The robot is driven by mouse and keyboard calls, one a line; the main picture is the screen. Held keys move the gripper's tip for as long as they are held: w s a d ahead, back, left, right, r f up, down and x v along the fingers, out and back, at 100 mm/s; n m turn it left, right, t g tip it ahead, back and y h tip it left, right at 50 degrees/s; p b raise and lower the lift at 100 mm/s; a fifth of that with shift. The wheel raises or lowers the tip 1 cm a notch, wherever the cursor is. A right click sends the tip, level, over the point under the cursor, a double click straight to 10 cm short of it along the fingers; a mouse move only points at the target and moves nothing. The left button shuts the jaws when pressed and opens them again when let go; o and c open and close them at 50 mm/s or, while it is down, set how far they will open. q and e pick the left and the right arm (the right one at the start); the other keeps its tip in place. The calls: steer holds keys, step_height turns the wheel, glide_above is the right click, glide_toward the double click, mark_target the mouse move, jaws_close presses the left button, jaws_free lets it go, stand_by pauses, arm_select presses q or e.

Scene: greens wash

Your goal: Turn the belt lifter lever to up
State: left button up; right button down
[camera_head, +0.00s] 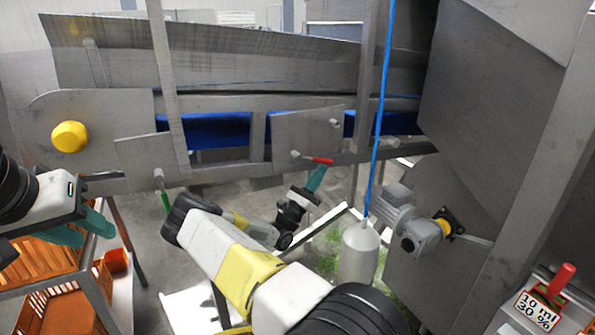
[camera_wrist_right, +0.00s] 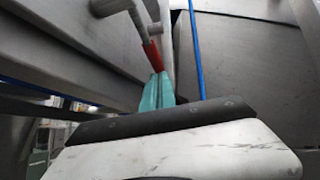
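A lever with a red handle (camera_head: 322,160) sits on a grey plate of the machine frame, its handle lying almost level and pointing right. In the right wrist view the red handle (camera_wrist_right: 152,52) hangs from a grey pivot arm. My right gripper (camera_head: 318,172) has its teal fingers together, tips at the red handle's end; whether they touch it is unclear. The fingers also show in the wrist view (camera_wrist_right: 158,88). A second lever with a green handle (camera_head: 166,202) points down further left. No label tells which is the belt lifter. My left gripper (camera_head: 82,230) is open and empty.
A blue hose (camera_head: 381,110) hangs to a grey cylinder (camera_head: 359,252) right of my right gripper. A motor (camera_head: 408,220) stands beside it. Orange crates (camera_head: 62,309) stand on a rack at lower left. A yellow knob (camera_head: 69,136) is at left.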

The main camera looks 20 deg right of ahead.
steer(key=shift+d+r, duration=0.1)
steer(key=shift+r, duration=0.1)
steer(key=s+a+f, duration=0.2)
steer(key=f, duration=0.5)
steer(key=s+a+f, duration=0.1)
steer(key=a+f, duration=0.2)
steer(key=f, duration=0.3)
steer(key=s+d+r+m+g+y, duration=0.1)
steer(key=s+r+m+g+y, duration=0.3)
steer(key=s+m+g+y, duration=0.3)
steer(key=s+d+r+m+g+y, duration=0.2)
steer(key=s+r+m+g+y, duration=0.25)
steer(key=s+m+g, duration=0.4)
steer(key=s+a+r+m+t+y, duration=0.2)
steer(key=s+a+r+t+y, duration=0.2)
steer(key=a+r, duration=0.3)
steer(key=s+a+r+m+t+y, duration=0.3)
steer(key=a+r+y, duration=0.3)
steer(key=a, duration=0.3)
steer(key=s+a+r+m+t+y, duration=0.3)
steer(key=s+a+r+t+y, duration=0.1)
steer(key=a+r, duration=0.4)
steer(key=shift+s+a+r+t+y, duration=0.2)
steer(key=shift+s+a+t+y, duration=0.15)
steer(key=shift+t+y, duration=0.45)
steer(key=shift+a, duration=0.1)
